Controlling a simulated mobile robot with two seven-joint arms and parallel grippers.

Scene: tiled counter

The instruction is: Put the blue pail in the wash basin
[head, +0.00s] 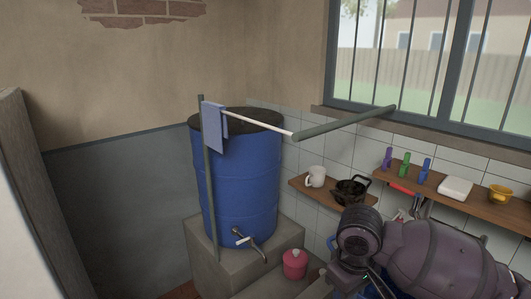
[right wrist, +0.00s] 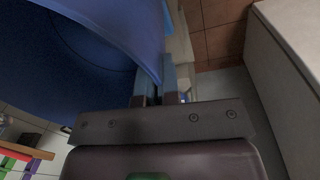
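The blue pail (right wrist: 105,35) fills the upper left of the right wrist view, seen very close, so only part of its curved wall and rim shows. My right gripper (right wrist: 166,82) has its fingers on either side of the pail's rim and appears shut on it. In the head view my right arm covers the lower right, and a small blue part of the pail (head: 344,279) shows beside it; the fingers are hidden there. My left gripper is in neither view. I cannot clearly make out the wash basin; a grey concrete ledge (head: 262,290) shows at the bottom edge.
A blue barrel (head: 237,180) with a tap (head: 245,240) stands on a concrete block (head: 225,262). A pink canister (head: 294,264) sits beside it. A wooden shelf (head: 480,206) holds small items, near a mug (head: 315,176) and black pot (head: 352,191).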

